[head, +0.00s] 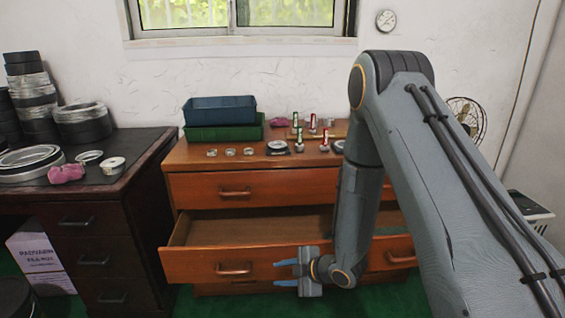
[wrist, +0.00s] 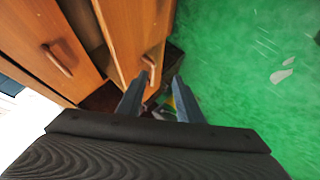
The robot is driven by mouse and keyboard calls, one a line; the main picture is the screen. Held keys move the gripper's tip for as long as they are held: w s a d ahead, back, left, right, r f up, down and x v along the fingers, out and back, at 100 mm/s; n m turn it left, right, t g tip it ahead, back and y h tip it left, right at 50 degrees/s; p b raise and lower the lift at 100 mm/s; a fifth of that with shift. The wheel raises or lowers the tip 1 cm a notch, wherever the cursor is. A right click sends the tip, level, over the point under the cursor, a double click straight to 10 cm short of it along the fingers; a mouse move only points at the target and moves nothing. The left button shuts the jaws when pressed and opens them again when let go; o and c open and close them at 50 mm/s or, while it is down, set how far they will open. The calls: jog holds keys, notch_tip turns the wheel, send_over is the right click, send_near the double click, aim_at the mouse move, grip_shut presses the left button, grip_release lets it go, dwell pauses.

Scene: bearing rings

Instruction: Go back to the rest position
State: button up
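My gripper (head: 287,273) is in front of the wooden dresser's pulled-out drawer (head: 205,263), its blue fingers pointing left. The fingers are apart with nothing between them. In the wrist view my gripper (wrist: 153,98) also shows two spread fingers, with the drawer front and its handle (wrist: 149,69) just beyond them. The drawer's visible inside looks empty; my arm hides its right part.
The dresser top (head: 190,160) holds stacked blue and green bins (head: 220,112), several small rings and red-and-white parts. A dark desk (head: 125,180) with rings and a pink cloth (head: 67,173) stands left. Green floor (wrist: 240,80) is clear in front.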

jog(key=s+d+r+m+g+h+p, duration=0.1)
jog(key=s+d+r+m+h+p, duration=0.1)
jog(key=d+r+m+h, duration=0.45)
jog(key=s+d+r+m+h+p, duration=0.1)
jog(key=s+d+r+m+p, duration=0.2)
jog(key=d+r, duration=0.7)
jog(key=s+d+r+m+g+p, duration=0.1)
jog(key=s+r+m+g, duration=0.1)
jog(key=s+r+m, duration=0.3)
jog(key=s+d+r+m+g+p, duration=0.1)
jog(key=s+r+m, duration=0.5)
jog(key=s, duration=0.8)
jog(key=shift+s+d+r+g+h, duration=0.25)
jog(key=shift+d+r+g+h, duration=0.15)
jog(key=shift+r+g, duration=0.55)
jog(key=shift+d+f+m, duration=0.15)
jog(key=shift+m, duration=0.1)
